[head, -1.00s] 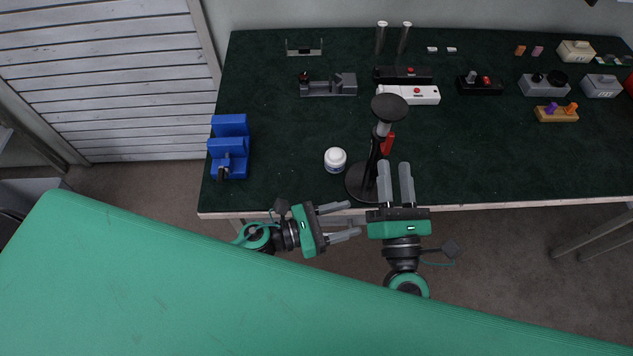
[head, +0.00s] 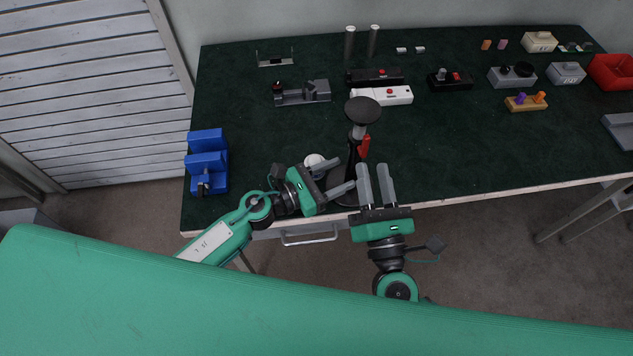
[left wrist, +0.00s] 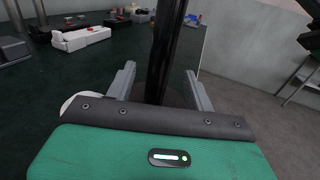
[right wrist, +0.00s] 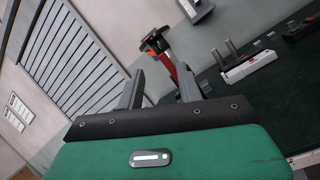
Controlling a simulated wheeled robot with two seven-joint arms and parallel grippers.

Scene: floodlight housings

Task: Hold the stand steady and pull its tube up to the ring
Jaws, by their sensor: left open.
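The stand has a round black top (head: 362,110), a short lighter tube section beneath it, a red lever (head: 364,147) and a black column. My right gripper (head: 374,167) is open and empty, just right of the stand. In the right wrist view the stand's top (right wrist: 155,38) and red lever show beyond the fingers. I cannot make out a ring.
A white jar (head: 314,160) is partly hidden behind my left gripper. A blue fixture (head: 207,163) stands at the table's left edge. A white switch box (head: 385,95), a black one and two grey posts stand behind the stand.

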